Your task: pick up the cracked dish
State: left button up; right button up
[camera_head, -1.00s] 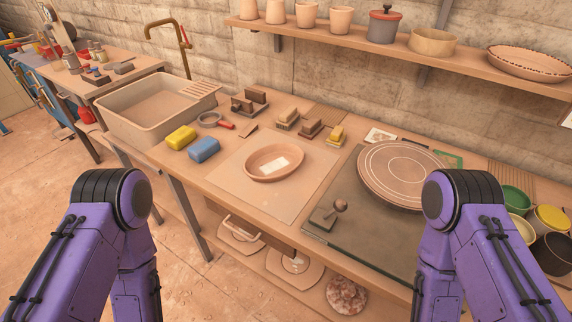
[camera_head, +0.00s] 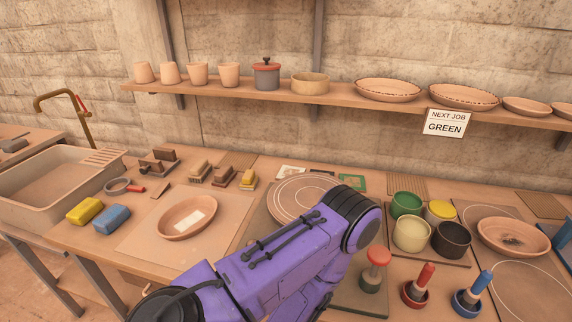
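An oval clay dish (camera_head: 175,229) with a white paper slip in it lies on a pale board on the bench, left of centre. A second clay dish (camera_head: 488,233) with a dark speckled mark inside stands at the right of the bench. Several more dishes stand on the wall shelf, among them two with dotted rims (camera_head: 388,88). I cannot make out a clear crack on any of them. One purple arm of mine crosses the lower middle. Neither gripper shows.
Paint pots (camera_head: 407,203) and coloured-handled tools (camera_head: 422,285) stand right of my arm. A round wheel plate (camera_head: 291,194) is partly hidden behind it. Yellow and blue sponges (camera_head: 111,218) lie near the sink (camera_head: 55,182). A sign (camera_head: 446,122) on the shelf reads "NEXT JOB GREEN".

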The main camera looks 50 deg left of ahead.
aim_at(187, 218)
jog(key=z, duration=1.15)
jog(key=k, duration=1.6)
jog(key=u, duration=1.75)
